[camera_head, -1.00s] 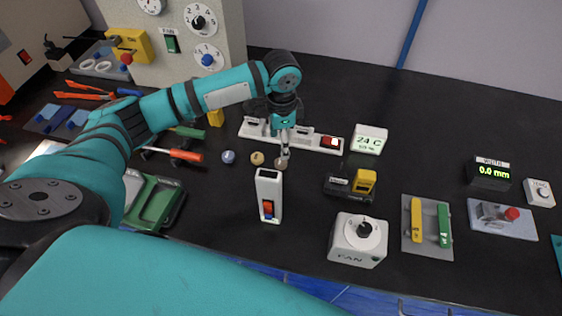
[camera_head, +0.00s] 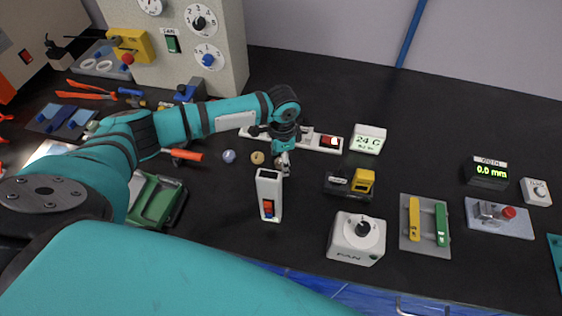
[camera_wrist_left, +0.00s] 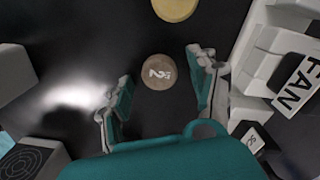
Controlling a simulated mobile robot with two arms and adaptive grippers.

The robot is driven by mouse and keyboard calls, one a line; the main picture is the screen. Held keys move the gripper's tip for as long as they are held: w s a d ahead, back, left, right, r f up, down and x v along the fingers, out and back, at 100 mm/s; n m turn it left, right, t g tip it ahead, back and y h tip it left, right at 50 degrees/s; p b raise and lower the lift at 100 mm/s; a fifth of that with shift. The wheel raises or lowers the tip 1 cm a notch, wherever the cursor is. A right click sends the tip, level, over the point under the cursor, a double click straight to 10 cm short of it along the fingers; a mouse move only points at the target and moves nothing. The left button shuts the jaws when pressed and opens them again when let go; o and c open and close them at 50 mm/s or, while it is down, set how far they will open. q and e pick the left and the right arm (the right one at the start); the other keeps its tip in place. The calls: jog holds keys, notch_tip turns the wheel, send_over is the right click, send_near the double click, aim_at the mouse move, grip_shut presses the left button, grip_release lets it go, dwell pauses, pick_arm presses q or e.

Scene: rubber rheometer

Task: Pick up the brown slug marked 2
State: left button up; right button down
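The brown slug marked 2 (camera_wrist_left: 159,72) lies flat on the dark bench in the left wrist view, its number facing up. My left gripper (camera_wrist_left: 160,88) is open, with one teal-padded finger on each side of the slug and a gap to both. The slug is slightly ahead of the line between the fingertips. In the head view my left gripper (camera_head: 283,166) points down at the bench and hides the slug. My right gripper is in neither view.
A tan slug (camera_head: 257,158) and a blue slug (camera_head: 229,156) lie left of the gripper. A white switch box (camera_head: 269,195) stands close in front. A white strip (camera_head: 318,141) lies behind, and a black-and-yellow device (camera_head: 350,184) to the right.

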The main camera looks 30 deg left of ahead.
pick_arm(q)
jog(key=c, duration=0.8)
